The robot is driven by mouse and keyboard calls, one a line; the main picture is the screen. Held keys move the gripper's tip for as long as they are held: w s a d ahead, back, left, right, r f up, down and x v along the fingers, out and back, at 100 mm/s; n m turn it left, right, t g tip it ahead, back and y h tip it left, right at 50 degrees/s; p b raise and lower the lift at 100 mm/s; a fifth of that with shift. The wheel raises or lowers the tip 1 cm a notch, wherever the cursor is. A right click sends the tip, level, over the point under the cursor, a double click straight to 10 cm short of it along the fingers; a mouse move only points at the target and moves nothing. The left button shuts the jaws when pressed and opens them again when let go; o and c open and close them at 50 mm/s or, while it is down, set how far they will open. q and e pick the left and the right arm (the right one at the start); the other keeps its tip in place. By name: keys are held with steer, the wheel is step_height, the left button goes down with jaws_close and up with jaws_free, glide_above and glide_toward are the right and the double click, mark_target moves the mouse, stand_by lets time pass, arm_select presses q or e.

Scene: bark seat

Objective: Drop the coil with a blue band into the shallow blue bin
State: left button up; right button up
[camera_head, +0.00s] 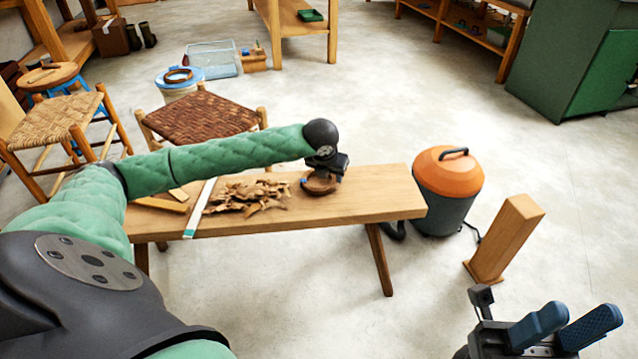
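A brown coil (317,188) lies on the wooden bench (375,196), right of a pile of bark scraps. A small bluish spot shows at its left edge; I cannot clearly make out a band. My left gripper (322,178) points down right at this coil; its fingers are mostly hidden, so I cannot tell whether they grip it.
Bark scraps (247,197) and a white-and-teal strip (200,208) lie on the bench. A woven stool (203,117) and a blue-lidded bucket (180,88) with another coil (178,75) stand behind it. An orange-topped vacuum (447,190) and a wooden post (505,240) stand right.

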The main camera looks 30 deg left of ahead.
mark_target(332, 184)
arm_select(q)
steer(key=shift+b+x, duration=0.85)
steer(key=shift+x, duration=2.2)
steer(key=shift+s+a, duration=0.1)
steer(key=shift+a, duration=0.1)
jaws_close()
